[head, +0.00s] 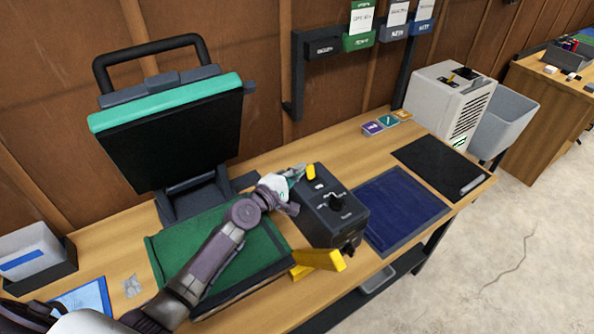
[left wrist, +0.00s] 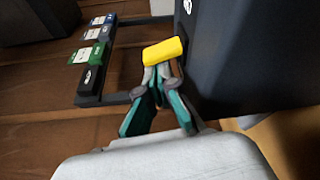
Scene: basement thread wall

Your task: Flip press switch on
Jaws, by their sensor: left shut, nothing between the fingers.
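The heat press stands open on the bench, with its teal-edged upper plate (head: 175,130) raised and a green cloth (head: 215,245) on its lower plate. A dark control box (head: 333,212) with a black knob on top stands beside it. It also shows in the left wrist view (left wrist: 245,60). A small yellow piece (head: 311,172), likely the switch lever, is at the box's back left edge. It also shows in the left wrist view (left wrist: 163,51). My left gripper (head: 299,171) is shut and empty, its fingertips (left wrist: 160,68) at the yellow piece; contact is unclear. My right gripper is out of view.
A yellow handle (head: 320,260) sticks out at the bench's front edge. A blue cloth (head: 400,208) and a black mat (head: 440,166) lie right of the box. Wall bins (head: 360,38) hang behind.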

